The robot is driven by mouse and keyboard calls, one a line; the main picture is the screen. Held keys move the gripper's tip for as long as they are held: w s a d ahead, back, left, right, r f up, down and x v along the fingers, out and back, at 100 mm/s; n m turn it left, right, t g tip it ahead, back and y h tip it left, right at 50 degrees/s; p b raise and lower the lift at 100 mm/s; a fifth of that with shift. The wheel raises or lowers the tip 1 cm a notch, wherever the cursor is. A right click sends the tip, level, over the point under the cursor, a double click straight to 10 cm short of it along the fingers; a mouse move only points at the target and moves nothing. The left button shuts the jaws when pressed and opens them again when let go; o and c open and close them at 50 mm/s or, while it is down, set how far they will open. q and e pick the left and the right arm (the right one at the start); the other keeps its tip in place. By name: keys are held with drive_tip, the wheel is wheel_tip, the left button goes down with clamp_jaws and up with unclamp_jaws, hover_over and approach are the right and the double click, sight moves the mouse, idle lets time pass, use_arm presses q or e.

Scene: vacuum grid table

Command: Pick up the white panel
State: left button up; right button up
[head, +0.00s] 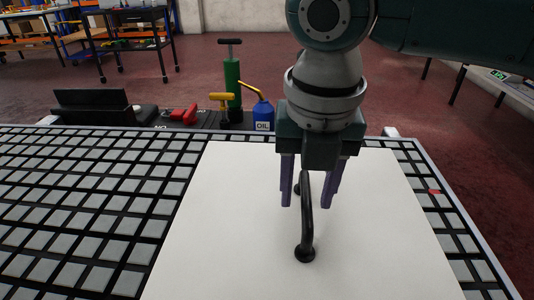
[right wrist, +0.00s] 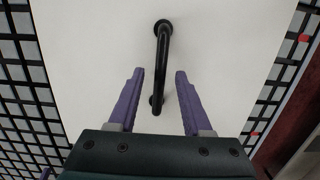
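The white panel (head: 225,230) lies flat on the vacuum grid table (head: 70,216). A black bar handle (head: 307,220) stands up from the panel. My right gripper (head: 312,203) is above the panel, pointing down, with its purple fingers apart on either side of the handle. In the right wrist view, the handle (right wrist: 161,60) runs between the open fingers (right wrist: 158,75), with a gap on both sides. The panel (right wrist: 95,45) fills the middle of that view.
A small red mark (head: 434,191) is on the grid's right side. The left grid is clear.

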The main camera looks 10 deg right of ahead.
clamp_jaws()
drive_tip(key=shift+r, duration=0.1)
idle(1.1)
